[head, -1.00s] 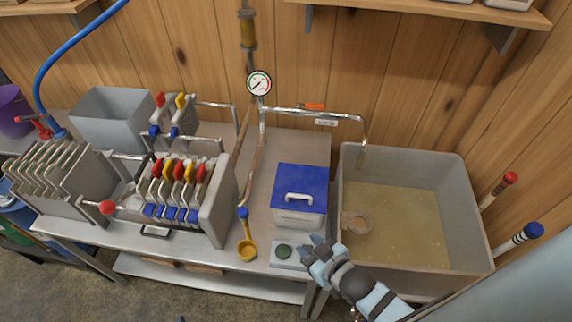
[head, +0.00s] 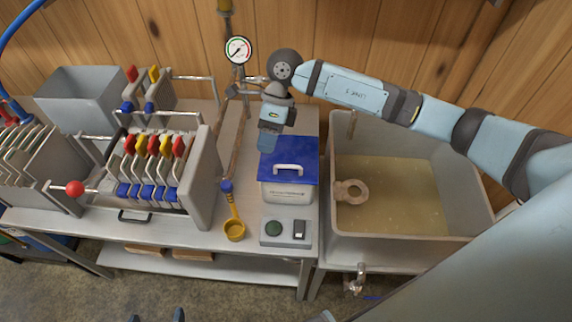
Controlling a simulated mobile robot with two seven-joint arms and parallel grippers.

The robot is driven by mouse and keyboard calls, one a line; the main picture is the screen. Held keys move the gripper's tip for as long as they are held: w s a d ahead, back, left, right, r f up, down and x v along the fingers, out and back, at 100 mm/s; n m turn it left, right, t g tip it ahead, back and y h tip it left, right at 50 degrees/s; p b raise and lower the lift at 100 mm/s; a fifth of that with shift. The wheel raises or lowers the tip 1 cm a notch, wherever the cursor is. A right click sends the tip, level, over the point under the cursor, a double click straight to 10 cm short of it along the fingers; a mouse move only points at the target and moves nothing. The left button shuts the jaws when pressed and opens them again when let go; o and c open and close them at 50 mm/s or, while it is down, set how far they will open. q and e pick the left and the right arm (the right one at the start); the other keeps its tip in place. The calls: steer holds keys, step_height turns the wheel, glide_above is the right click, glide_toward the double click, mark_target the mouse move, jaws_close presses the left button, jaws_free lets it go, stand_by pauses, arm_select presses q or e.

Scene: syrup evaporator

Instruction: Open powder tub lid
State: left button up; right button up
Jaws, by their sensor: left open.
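The powder tub (head: 288,191) is a white box with a blue lid (head: 306,151) that has a white handle (head: 288,169) on top. The lid lies flat and closed on the tub. My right gripper (head: 267,144) points down at the lid's back left corner, in front of the wall. Its fingers overlap the lid's edge in the view; I cannot tell whether they touch it, or whether they are open or shut. My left gripper (head: 155,318) shows only its two fingertips at the bottom edge, apart and empty, far from the tub.
A grey basin (head: 480,205) of cloudy liquid with a ring-shaped thing (head: 351,191) stands right of the tub. A yellow scoop (head: 234,229) and a filter press (head: 205,180) are left. A gauge (head: 238,50) and piping rise behind.

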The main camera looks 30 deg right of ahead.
steer(key=w+d+r+t+h, duration=0.1)
steer(key=w+d+h, duration=0.25)
steer(key=d, duration=0.35)
steer(key=p, duration=0.2)
glide_above(286, 161)
steer(key=s+a, duration=0.2)
steer(key=s, duration=0.2)
steer(key=f, duration=1.3)
steer(key=shift+w+d, duration=0.1)
steer(key=shift+w, duration=0.15)
jaws_close()
